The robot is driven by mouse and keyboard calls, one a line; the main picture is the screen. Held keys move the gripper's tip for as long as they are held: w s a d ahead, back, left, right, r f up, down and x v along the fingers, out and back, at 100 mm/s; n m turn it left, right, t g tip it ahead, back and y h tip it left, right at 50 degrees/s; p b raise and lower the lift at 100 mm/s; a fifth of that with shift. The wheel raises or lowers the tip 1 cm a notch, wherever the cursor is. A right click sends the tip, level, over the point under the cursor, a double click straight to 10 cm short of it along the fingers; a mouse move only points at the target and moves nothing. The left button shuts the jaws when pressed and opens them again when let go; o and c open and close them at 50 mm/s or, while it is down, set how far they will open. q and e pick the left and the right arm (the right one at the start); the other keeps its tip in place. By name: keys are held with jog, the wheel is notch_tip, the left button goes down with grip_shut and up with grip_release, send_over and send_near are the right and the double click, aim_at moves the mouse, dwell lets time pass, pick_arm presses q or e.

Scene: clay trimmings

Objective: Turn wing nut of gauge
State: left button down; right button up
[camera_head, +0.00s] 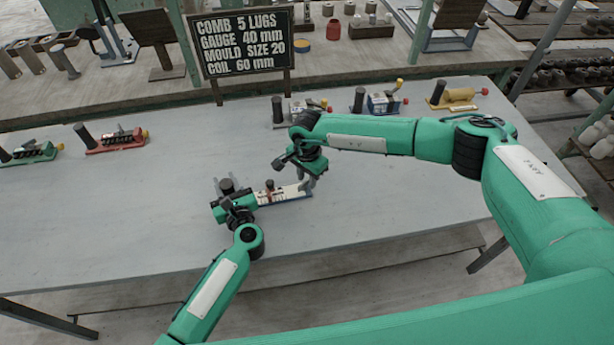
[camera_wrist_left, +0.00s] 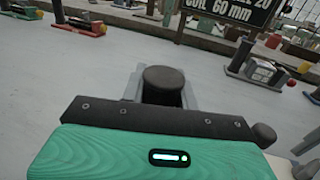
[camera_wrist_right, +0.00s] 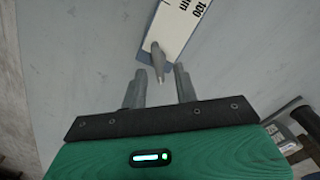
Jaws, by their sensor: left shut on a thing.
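The gauge lies on the grey table, its white scale (camera_head: 291,193) running right from a dark upright handle (camera_head: 228,186). My left gripper (camera_head: 223,185) is shut on this handle (camera_wrist_left: 163,84), which shows between its fingers in the left wrist view. A brown knob (camera_head: 269,185) stands on the gauge's middle. My right gripper (camera_head: 311,184) is at the scale's right end. In the right wrist view its fingers (camera_wrist_right: 158,84) are apart, with a small grey upright piece (camera_wrist_right: 155,58), perhaps the wing nut, just beyond the tips. I cannot tell if they touch it.
Several similar gauges stand apart on the table: a green (camera_head: 30,152) and a red one (camera_head: 118,140) at left, a blue one (camera_head: 382,103) and a yellow one (camera_head: 457,97) at back. A black sign (camera_head: 243,42) stands behind. The table's front left is clear.

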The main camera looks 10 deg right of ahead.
aim_at(307, 180)
notch_tip(307, 180, up, 12)
dwell(0.5)
pick_arm(q)
jog(key=c, duration=1)
grip_release()
